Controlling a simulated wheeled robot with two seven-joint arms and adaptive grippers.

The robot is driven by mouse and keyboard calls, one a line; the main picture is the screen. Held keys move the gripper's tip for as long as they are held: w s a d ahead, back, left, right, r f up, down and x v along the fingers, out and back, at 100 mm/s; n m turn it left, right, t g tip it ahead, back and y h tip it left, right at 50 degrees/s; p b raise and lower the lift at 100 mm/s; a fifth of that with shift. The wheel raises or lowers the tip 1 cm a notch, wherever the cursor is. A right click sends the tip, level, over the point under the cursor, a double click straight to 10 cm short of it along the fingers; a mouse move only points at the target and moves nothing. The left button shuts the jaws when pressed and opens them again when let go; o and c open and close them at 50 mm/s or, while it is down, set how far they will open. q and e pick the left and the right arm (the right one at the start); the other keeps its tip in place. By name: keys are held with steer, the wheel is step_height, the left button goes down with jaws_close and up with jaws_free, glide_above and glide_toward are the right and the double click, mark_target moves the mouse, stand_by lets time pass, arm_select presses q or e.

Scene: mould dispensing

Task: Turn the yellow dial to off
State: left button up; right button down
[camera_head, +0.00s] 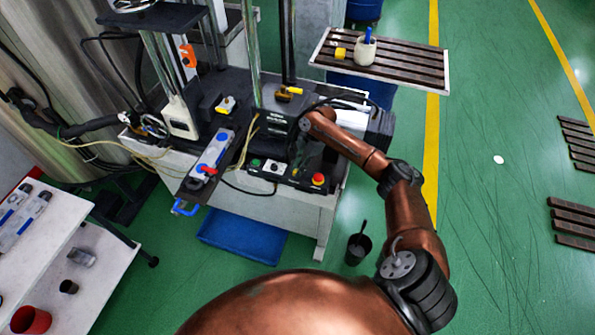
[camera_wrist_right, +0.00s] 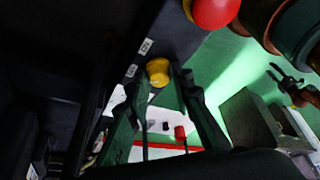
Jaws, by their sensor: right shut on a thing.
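The yellow dial (camera_wrist_right: 158,72) shows in the right wrist view as a round yellow knob on a dark panel. My right gripper (camera_wrist_right: 156,76) has its fingertips on either side of the dial and is shut on it. In the head view my right gripper (camera_head: 298,160) reaches down to the front control panel (camera_head: 285,178) of the machine; there its fingers are dark against the panel, and I cannot make out the dial. The dial's pointer setting is too small to read. My left gripper is not in view.
A red button (camera_head: 318,179) sits right of the gripper, and also shows in the wrist view (camera_wrist_right: 212,12). A green button (camera_head: 255,162) lies on the panel's left. A slatted tray (camera_head: 405,66) stands behind. A blue bin (camera_head: 240,238) and a dark bucket (camera_head: 358,250) are on the floor.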

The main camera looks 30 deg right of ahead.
stand_by(0.3)
steer(key=c, duration=1.7)
jaws_free()
steer(key=shift+d+r, duration=0.1)
steer(key=shift+r, duration=0.05)
steer(key=v, duration=1.1)
steer(key=shift+w+r, duration=0.1)
steer(key=shift+r, duration=0.25)
steer(key=shift+d, duration=0.1)
